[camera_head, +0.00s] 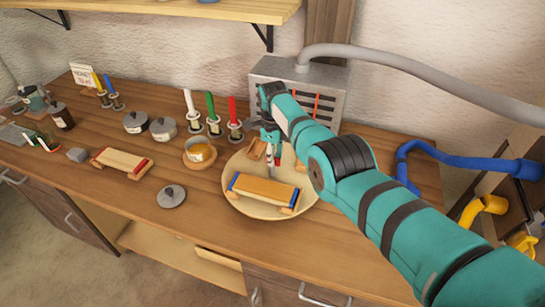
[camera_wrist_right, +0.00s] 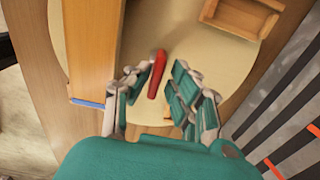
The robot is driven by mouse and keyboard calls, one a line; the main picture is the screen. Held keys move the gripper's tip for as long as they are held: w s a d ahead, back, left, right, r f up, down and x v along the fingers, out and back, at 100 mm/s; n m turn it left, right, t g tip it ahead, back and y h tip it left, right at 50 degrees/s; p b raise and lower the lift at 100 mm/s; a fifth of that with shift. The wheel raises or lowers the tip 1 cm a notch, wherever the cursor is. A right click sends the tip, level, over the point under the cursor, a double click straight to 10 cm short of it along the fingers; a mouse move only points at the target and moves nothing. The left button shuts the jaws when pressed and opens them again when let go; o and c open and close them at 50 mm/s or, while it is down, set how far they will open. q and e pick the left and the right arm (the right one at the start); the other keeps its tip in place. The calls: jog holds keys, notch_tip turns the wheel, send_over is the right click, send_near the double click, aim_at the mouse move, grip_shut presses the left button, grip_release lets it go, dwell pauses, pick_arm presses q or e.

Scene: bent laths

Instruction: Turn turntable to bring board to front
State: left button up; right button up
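The turntable (camera_head: 237,166) is a round pale wooden disc on the bench; it also fills much of the wrist view (camera_wrist_right: 205,65). A wooden board with blue ends (camera_head: 265,190) lies across its front part on small wooden supports. The board shows at the left of the wrist view (camera_wrist_right: 92,45). My right gripper (camera_head: 272,150) reaches down over the disc behind the board. In the wrist view its fingers are apart, with an upright red peg (camera_wrist_right: 157,73) between them. A gap shows on the peg's right; contact on its left is unclear. My left gripper is out of view.
A grey slotted metal box (camera_head: 300,85) stands behind the turntable. A grey lid (camera_head: 171,196) and a red-ended board (camera_head: 122,162) lie farther left. Blue pipe (camera_head: 450,158) is at right.

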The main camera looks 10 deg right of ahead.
jog(key=shift+o, duration=0.7)
jog(key=shift+s+f, duration=0.1)
jog(key=shift+f, duration=0.05)
notch_tip(320, 180, up, 12)
